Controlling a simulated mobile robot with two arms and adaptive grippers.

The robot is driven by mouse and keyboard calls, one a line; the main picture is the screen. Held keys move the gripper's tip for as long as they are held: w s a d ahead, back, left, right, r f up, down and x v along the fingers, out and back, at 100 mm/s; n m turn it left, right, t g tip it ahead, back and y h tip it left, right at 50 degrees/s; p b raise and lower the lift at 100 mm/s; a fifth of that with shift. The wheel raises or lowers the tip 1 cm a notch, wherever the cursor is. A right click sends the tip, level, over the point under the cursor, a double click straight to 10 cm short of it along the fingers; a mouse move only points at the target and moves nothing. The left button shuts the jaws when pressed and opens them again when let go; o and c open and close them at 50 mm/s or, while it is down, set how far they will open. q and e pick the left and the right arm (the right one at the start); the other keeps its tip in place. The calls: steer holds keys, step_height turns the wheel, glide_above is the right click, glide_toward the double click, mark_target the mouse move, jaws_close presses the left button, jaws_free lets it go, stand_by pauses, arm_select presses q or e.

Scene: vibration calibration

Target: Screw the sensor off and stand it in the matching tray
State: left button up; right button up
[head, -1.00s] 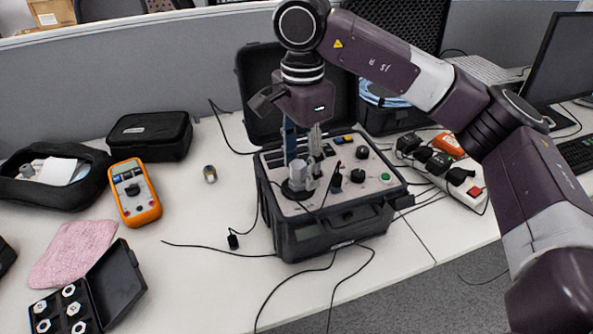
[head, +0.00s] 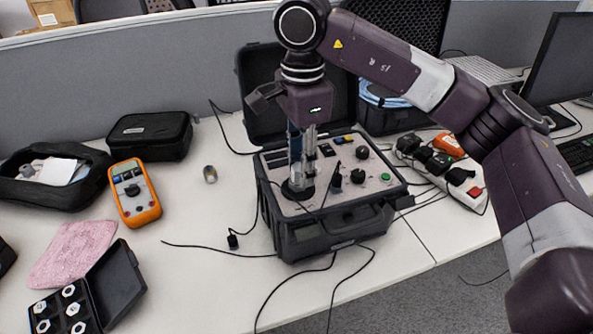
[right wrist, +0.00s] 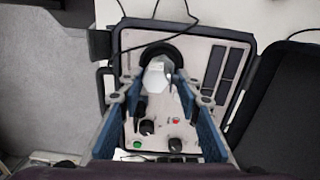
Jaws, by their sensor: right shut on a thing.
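The sensor (right wrist: 156,77), a pale hexagonal piece, stands on the round black mount (right wrist: 160,52) of the calibrator panel. The calibrator (head: 330,235) is an open black case with knobs on its panel, in the middle of the head view. My right gripper (head: 300,178) points straight down over the mount. Its fingers close around the sensor, and they hide most of it in the head view. The black tray box (head: 62,310), lid open, lies at the lower left with several white hexagonal shapes in its compartments. My left gripper is not in view.
An orange multimeter (head: 135,193), a pink cloth (head: 72,253) and a black pouch (head: 150,136) lie further left. Cables run around the calibrator and across the front table.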

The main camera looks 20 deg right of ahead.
steer(key=shift+n, duration=1.2)
steer(key=shift+r, duration=0.3)
steer(key=shift+a+r+p, duration=0.1)
steer(key=shift+r+p, duration=1.3)
steer(key=shift+r, duration=0.3)
